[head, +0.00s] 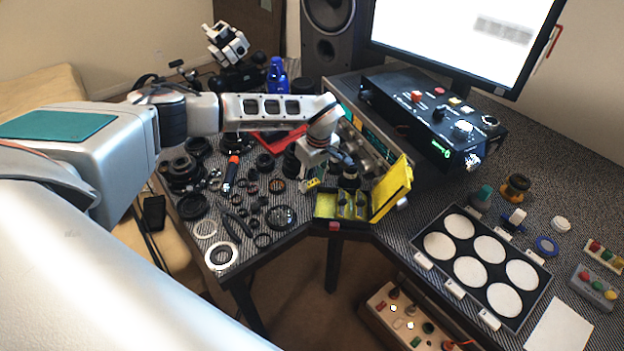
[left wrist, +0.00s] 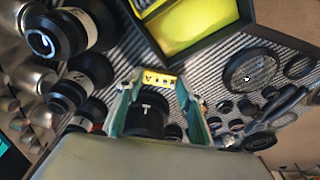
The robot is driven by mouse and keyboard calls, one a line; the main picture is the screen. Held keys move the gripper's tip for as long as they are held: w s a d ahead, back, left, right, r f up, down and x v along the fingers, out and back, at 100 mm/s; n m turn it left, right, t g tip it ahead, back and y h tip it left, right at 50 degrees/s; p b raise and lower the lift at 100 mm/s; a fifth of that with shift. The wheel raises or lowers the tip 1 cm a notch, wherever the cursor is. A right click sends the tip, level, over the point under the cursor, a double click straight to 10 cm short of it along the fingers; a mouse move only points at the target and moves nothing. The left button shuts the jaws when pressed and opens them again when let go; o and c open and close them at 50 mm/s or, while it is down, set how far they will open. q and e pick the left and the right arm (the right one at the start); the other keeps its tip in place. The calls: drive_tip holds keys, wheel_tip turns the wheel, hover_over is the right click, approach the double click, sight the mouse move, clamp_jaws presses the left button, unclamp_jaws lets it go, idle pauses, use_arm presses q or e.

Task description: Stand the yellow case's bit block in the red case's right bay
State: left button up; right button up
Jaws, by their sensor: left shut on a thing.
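The yellow bit block (head: 312,184) is between the fingertips of my left gripper (head: 318,172), which is shut on it. In the left wrist view the block (left wrist: 158,79) is a small yellow bar with dark marks, spanning the tips of my left gripper (left wrist: 155,84). The yellow case (head: 327,206) stands open just right of the block, its lid (head: 392,188) raised on the right. Part of the yellow case (left wrist: 190,25) shows at the top of the wrist view. The red case (head: 275,138) lies behind my left arm, mostly hidden; its bays cannot be made out. My right gripper is out of view.
Lens barrels and rings crowd the table, including a dark lens (head: 182,170) at left and a lettered barrel (left wrist: 147,115) visible between my fingers. A black control box (head: 435,120) and a tray with white discs (head: 460,212) stand right. The table's front edge is close to the yellow case.

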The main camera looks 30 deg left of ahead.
use_arm(q)
drive_tip(key=shift+f, duration=0.1)
drive_tip(key=o, duration=1.1)
